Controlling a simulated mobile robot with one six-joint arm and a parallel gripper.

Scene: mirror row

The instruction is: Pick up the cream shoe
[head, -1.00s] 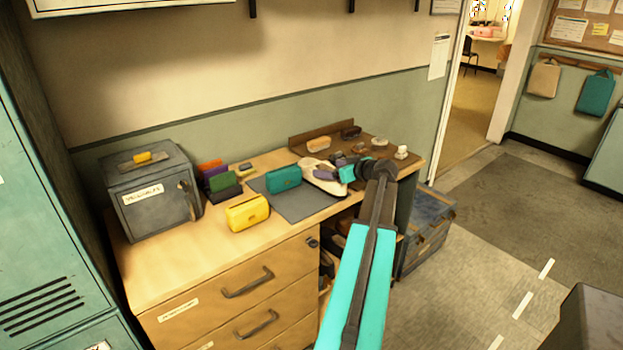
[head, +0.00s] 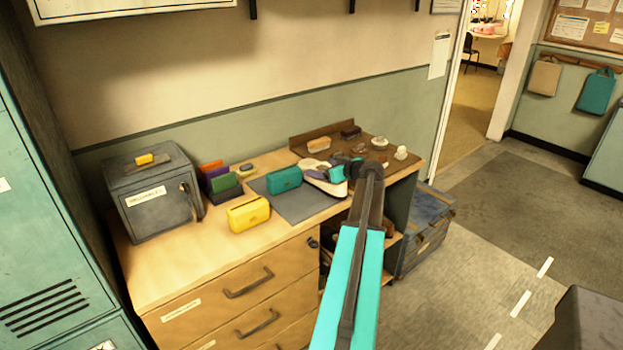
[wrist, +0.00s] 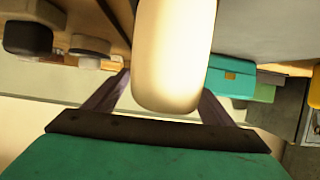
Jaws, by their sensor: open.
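The cream shoe (head: 310,166) lies on the desk between the grey mat and the brown board, partly hidden by my gripper (head: 337,167). In the wrist view the shoe (wrist: 173,55) comes down from the top edge as a pale rounded form. My gripper (wrist: 165,88) is open, with one finger on each side of the shoe's rounded end. Small gaps seem to show beside it, but I cannot tell whether either finger touches.
A teal purse (head: 284,180) sits on the grey mat (head: 302,207) left of the shoe, with a yellow purse (head: 248,214) nearer the front. Brushes (head: 319,145) and small items stand on the brown board behind. A grey lockbox (head: 150,205) is at left.

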